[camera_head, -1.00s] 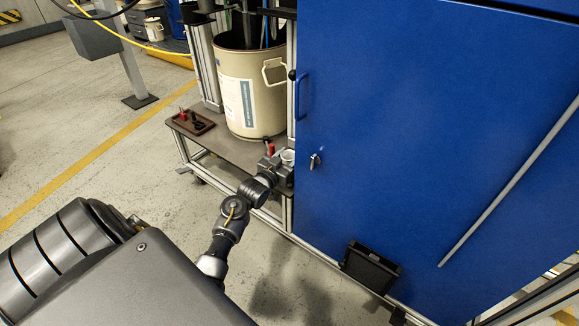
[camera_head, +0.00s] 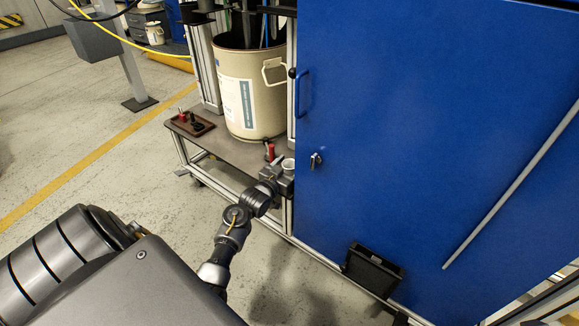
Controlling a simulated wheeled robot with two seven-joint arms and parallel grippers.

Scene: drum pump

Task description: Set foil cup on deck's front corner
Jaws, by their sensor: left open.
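A small pale cup (camera_head: 289,164), which looks like the foil cup, shows at the right end of the brown deck (camera_head: 232,150), by the front corner beside the blue cabinet. My left gripper (camera_head: 280,174) is open right at the cup, on its near side. The gripper hides the cup's lower part and the deck corner, so I cannot tell whether the cup rests on the deck or whether the fingers touch it. My right gripper is not in view.
A large cream drum (camera_head: 240,105) stands on the deck behind the cup. A red-topped item (camera_head: 269,152) stands just left of the cup. A brown tray (camera_head: 190,124) with small items lies at the deck's left end. The blue cabinet (camera_head: 430,130) closes off the right.

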